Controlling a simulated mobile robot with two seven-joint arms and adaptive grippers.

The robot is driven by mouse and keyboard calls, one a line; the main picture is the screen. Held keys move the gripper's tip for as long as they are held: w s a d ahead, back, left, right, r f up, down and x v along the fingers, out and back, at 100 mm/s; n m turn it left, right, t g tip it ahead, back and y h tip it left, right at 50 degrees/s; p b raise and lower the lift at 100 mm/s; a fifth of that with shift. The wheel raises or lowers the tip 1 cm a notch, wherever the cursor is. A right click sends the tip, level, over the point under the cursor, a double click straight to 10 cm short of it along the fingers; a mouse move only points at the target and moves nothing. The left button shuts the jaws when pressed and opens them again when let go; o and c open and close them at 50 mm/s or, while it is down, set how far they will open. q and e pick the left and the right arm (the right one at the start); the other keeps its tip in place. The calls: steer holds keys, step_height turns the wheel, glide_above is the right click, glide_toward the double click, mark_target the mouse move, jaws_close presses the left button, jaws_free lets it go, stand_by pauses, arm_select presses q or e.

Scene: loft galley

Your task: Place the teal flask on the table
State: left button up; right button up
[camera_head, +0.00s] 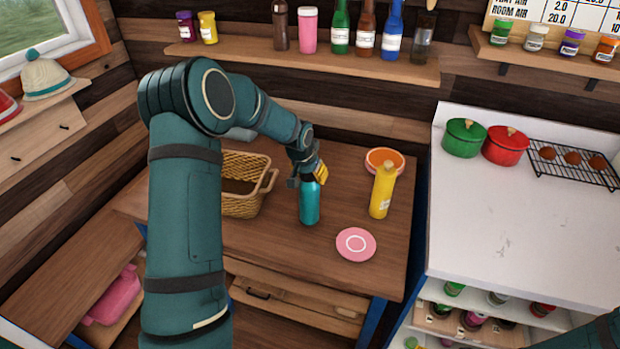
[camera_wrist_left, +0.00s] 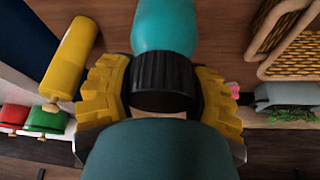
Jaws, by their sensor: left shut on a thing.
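The teal flask (camera_head: 309,203) is upright at the wooden table (camera_head: 285,240), between a basket and a yellow bottle. I cannot tell whether its base touches the tabletop. My left gripper (camera_head: 313,174) is shut on the flask near its top. In the left wrist view the yellow finger pads of my left gripper (camera_wrist_left: 165,95) lie on both sides of the flask's black cap, and the teal body (camera_wrist_left: 166,25) shows beyond. My right gripper is not seen.
A yellow bottle (camera_head: 382,190) and an orange bowl (camera_head: 384,160) stand right of the flask. A pink plate (camera_head: 356,244) lies in front, to the right. A wicker basket (camera_head: 241,205) stands left. The front left part of the tabletop is clear.

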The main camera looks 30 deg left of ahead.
arm_select(q)
steer(key=shift+f, duration=0.7)
steer(key=shift+f, duration=0.2)
steer(key=o, duration=1.3)
steer(key=shift+o, duration=0.2)
steer(key=shift+s+r, duration=0.1)
steer(key=shift+r, duration=0.45)
steer(key=v, duration=1.1)
steer(key=shift+p, duration=0.45)
